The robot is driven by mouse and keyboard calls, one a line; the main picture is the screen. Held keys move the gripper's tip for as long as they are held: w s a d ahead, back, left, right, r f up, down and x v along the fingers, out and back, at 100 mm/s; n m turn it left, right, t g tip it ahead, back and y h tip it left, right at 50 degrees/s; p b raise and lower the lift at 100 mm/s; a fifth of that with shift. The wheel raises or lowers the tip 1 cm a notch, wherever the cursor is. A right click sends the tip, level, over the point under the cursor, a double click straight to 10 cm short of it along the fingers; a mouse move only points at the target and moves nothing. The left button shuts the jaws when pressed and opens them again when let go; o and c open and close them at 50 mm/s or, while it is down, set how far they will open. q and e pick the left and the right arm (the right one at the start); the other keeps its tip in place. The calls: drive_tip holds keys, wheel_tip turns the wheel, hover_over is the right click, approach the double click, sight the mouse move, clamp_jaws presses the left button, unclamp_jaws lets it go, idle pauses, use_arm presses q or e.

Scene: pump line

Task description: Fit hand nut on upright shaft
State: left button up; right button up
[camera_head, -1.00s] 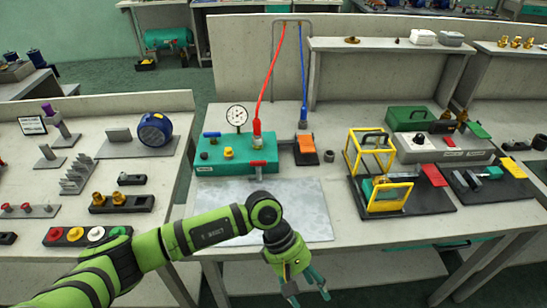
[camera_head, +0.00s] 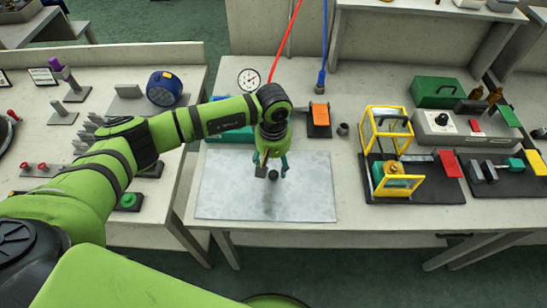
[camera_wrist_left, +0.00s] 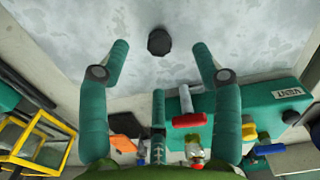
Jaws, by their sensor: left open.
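A small dark round knob, likely the hand nut (camera_wrist_left: 159,41), lies on the pale marbled mat (camera_head: 310,200). In the head view the dark piece (camera_head: 273,175) shows just below my left gripper (camera_head: 272,168). My left gripper points down over the mat, its teal fingers open. In the left wrist view the knob is beyond and between the spread fingertips (camera_wrist_left: 160,50), with nothing held. I cannot tell for sure which piece is the upright shaft; grey posts on bases, one with a purple top (camera_head: 55,63), stand on the left bench. My right gripper is not in view.
Behind the mat is a teal pump box, mostly hidden in the head view, with valve handles (camera_wrist_left: 188,120). A dial gauge (camera_head: 249,79), red and blue hoses stand behind. A yellow frame fixture (camera_head: 385,130) stands right. The mat around the knob is clear.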

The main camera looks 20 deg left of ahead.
sight(273, 173)
use_arm(q)
drive_tip(key=shift+w+f+b, duration=0.1)
drive_tip(key=shift+f+b, duration=0.2)
drive_tip(key=shift+f, duration=1.05)
drive_tip(key=shift+f+b, duration=0.3)
drive_tip(key=shift+b, duration=0.3)
drive_tip(key=shift+f+b, duration=0.25)
drive_tip(key=shift+b, duration=0.1)
drive_tip(key=shift+r, duration=0.1)
drive_tip(key=shift+b, duration=0.35)
